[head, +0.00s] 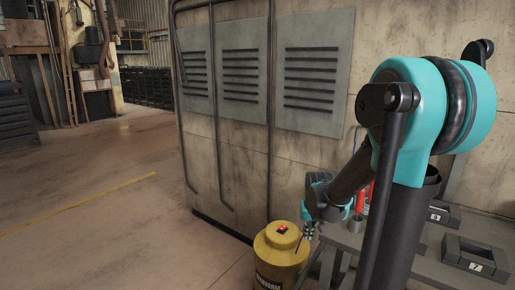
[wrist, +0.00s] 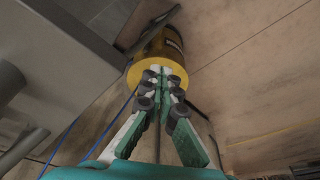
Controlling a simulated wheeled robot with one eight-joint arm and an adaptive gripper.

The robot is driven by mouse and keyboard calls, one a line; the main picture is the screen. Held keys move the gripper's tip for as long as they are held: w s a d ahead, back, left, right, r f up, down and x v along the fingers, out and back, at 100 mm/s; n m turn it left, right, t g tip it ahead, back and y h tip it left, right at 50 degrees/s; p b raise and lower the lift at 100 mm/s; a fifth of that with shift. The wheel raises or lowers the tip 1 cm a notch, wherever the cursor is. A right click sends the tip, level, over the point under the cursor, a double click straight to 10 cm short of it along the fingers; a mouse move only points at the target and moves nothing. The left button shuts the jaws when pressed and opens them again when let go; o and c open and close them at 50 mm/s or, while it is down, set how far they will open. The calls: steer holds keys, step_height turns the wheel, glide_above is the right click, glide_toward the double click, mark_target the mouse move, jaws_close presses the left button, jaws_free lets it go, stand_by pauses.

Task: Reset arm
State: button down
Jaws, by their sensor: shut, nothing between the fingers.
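My arm stands at the right of the head view and reaches down toward the yellow barrel. My gripper (head: 306,241) hangs beside the barrel's upper right side in that view. In the wrist view my gripper (wrist: 161,72) is shut, with its fingertips together and nothing between them. The yellow barrel (head: 281,258) stands on the floor with a small red item (head: 282,228) on its lid. The barrel also shows beyond the fingertips in the wrist view (wrist: 162,46). I cannot tell whether the fingers touch it.
A grey table (head: 427,262) at the lower right carries dark numbered holders (head: 475,258) and a red-handled item (head: 361,200). A large beige cabinet wall (head: 240,150) stands behind the barrel. The floor (head: 110,215) at the left is clear.

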steer(key=s+f+t, duration=0.1)
steer(key=s, duration=1.5)
steer(key=shift+d+f, duration=0.4)
steer(key=shift+d, duration=0.05)
steer(key=shift+w, duration=0.1)
